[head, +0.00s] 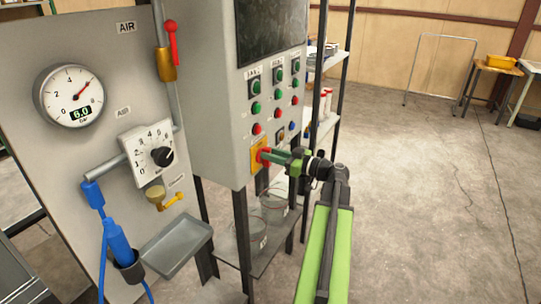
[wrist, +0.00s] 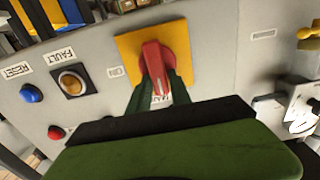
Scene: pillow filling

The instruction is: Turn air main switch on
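The air main switch is a red rotary handle (wrist: 153,62) on a yellow plate (wrist: 183,38). It sits low on the front of the grey control cabinet, and the plate also shows in the head view (head: 256,160). In the wrist view the handle's white mark points down toward my gripper. A small label stands left of the plate, and another is partly hidden between the fingers. My gripper (head: 270,155) reaches the switch from the right in the head view. Its dark green fingers (wrist: 160,88) lie on both sides of the handle's lower part and look closed against it.
Green and red buttons (head: 256,107) sit above the switch. A FAULT lamp (wrist: 70,82) and blue button (wrist: 31,93) are beside it. A panel at left holds a gauge (head: 68,95), dial (head: 148,150) and tray (head: 178,247). A shelf (head: 325,70) stands behind; open floor lies right.

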